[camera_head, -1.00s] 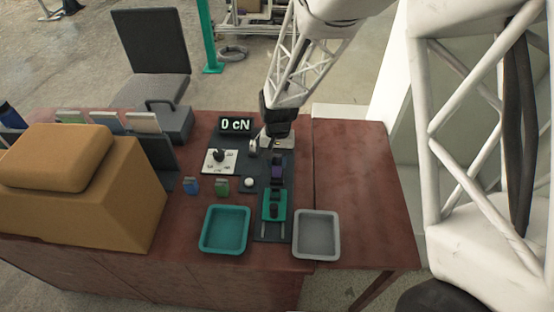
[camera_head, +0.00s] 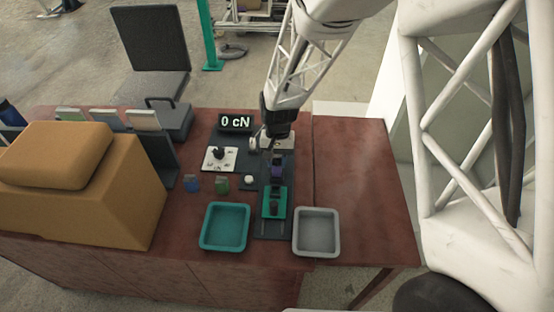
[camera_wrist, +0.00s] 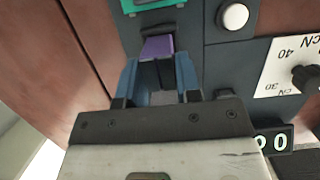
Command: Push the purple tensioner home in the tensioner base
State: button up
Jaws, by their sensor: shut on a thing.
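The purple tensioner (camera_head: 278,170) stands on the dark rail plate, just behind a teal block (camera_head: 284,203) that may be the tensioner base. In the wrist view the purple top of the tensioner (camera_wrist: 158,46) shows just beyond my fingertips, with a dark part between them. The teal block (camera_wrist: 128,6) is at the top edge there, with a narrow dark gap between it and the purple part. My gripper (camera_wrist: 160,75), with blue fingers, is shut on the tensioner. It also shows in the head view (camera_head: 272,147). How deep the tensioner sits is hidden.
A display (camera_head: 236,122) reads 0 cN. A dial plate (camera_head: 220,159) and a white button (camera_head: 249,180) lie left of the rail. A teal tray (camera_head: 225,248) and a grey tray (camera_head: 316,252) stand in front. The tabletop at right is clear.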

jog(key=shift+f, duration=0.6)
dwell(0.7)
jog(key=o, duration=1.2)
jog(key=shift+o, duration=0.2)
jog(key=shift+r, duration=0.1)
jog(key=v, duration=0.6)
jog(key=shift+r, duration=0.35)
jog(key=shift+w, duration=0.15)
jog(key=v, duration=0.7)
jog(key=shift+r, duration=0.4)
jog(key=shift+w, duration=0.15)
